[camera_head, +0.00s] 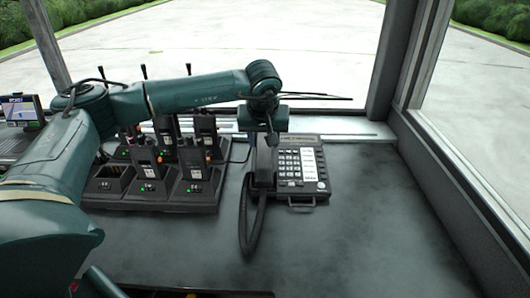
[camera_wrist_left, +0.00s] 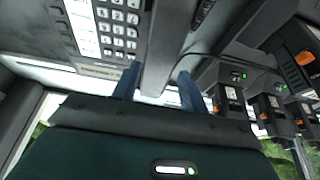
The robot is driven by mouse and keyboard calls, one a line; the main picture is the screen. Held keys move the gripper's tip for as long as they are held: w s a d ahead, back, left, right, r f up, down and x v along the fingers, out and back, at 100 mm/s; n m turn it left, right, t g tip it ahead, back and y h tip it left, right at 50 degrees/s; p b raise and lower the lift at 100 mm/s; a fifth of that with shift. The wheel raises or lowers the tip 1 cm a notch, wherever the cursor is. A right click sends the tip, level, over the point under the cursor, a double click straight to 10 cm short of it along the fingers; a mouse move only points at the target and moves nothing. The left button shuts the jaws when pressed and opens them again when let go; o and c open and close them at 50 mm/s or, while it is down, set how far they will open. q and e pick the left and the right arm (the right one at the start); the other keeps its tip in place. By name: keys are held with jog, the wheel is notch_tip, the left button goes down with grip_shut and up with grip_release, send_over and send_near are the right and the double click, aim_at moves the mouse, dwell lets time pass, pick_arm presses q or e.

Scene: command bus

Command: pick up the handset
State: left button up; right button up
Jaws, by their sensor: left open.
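The dark handset (camera_head: 262,168) lies lengthwise along the left side of the desk telephone (camera_head: 302,172), with its coiled cord looping down the front-left. My left gripper (camera_head: 271,138) is above the far end of the handset, pointing down. In the left wrist view, its two blue fingers (camera_wrist_left: 160,88) are apart, with the grey handset (camera_wrist_left: 165,45) running between them. The keypad of the telephone (camera_wrist_left: 118,28) shows beside the left finger. I cannot tell whether the fingers touch the handset. My right gripper is out of view.
A charging rack (camera_head: 195,207) with several upright radios (camera_head: 146,165) stands left of the telephone, under my left arm. A screen (camera_head: 20,108) is at the far left. The windowsill runs behind. The counter (camera_head: 370,220) is clear to the right and front.

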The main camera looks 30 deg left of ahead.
aim_at(264, 147)
pick_arm(q)
jog(key=x, duration=0.5)
jog(key=shift+w+a+f, duration=0.15)
jog(key=shift+w+f, duration=0.1)
jog(key=shift+w, duration=0.1)
